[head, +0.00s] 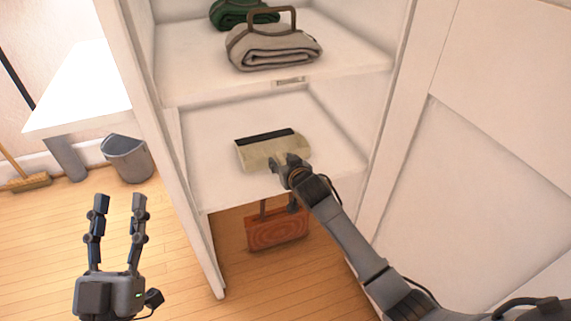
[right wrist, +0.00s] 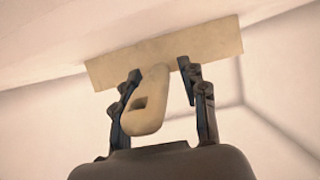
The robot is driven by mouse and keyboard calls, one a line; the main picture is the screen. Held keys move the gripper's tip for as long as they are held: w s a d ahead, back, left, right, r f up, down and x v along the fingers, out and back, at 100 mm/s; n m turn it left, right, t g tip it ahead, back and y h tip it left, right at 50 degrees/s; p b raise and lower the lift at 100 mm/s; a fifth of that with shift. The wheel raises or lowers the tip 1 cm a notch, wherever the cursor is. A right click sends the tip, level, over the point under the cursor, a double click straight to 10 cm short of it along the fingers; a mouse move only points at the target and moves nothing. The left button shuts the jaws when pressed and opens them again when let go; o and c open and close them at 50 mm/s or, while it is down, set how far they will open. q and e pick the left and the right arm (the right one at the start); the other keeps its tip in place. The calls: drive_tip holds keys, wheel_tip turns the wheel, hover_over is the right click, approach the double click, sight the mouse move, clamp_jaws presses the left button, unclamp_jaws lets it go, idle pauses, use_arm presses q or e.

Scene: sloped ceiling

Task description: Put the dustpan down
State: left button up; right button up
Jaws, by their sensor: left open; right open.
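The dustpan (head: 262,151) is pale cream with a dark strip along its far edge. It lies on the lower shelf (head: 215,185) of the white cabinet. In the right wrist view the dustpan (right wrist: 205,50) shows with its handle, which has a hole, between my fingers. My right gripper (head: 284,163) is at the dustpan's near side in the head view. Its fingers (right wrist: 160,75) are open on either side of the handle, with gaps visible. My left gripper (head: 119,200) is open and empty over the wooden floor, left of the cabinet.
Folded blankets with handles, one grey (head: 272,48) and one green (head: 240,12), are on the shelf above. A reddish wooden object (head: 277,230) is below the lower shelf. A grey bin (head: 128,158), a broom (head: 28,182) and a white table (head: 82,88) stand at left.

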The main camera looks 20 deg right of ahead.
drive_tip(key=shift+s+r, duration=0.15)
drive_tip(key=shift+s, duration=0.05)
drive_tip(key=p+v, duration=0.2)
drive_tip(key=v, duration=0.3)
drive_tip(key=shift+s+r, duration=0.1)
drive_tip(key=shift+s, duration=0.05)
use_arm(q)
drive_tip(key=s+a+f+g+y+p, duration=0.1)
drive_tip(key=f+g+y, duration=0.1)
drive_tip(key=f+g, duration=0.3)
drive_tip(key=s+a+f+g+y+p, duration=0.1)
drive_tip(key=f+g, duration=0.5)
drive_tip(key=f, duration=0.6)
drive_tip(key=shift+s+a+f+n+y, duration=0.15)
drive_tip(key=shift+a+f+n+y, duration=0.2)
drive_tip(key=shift+a, duration=0.2)
use_arm(e)
drive_tip(key=s+a+r+n+g+y, duration=0.1)
drive_tip(key=s+a, duration=0.1)
drive_tip(key=s, duration=1)
drive_tip(key=s+a+r+n, duration=0.1)
drive_tip(key=s+r, duration=0.1)
drive_tip(key=s, duration=1)
drive_tip(key=shift+a+r+g+y, duration=0.25)
drive_tip(key=shift+a+g+y, duration=0.15)
use_arm(q)
drive_tip(key=shift+r, duration=0.1)
use_arm(e)
drive_tip(key=shift+s, duration=0.1)
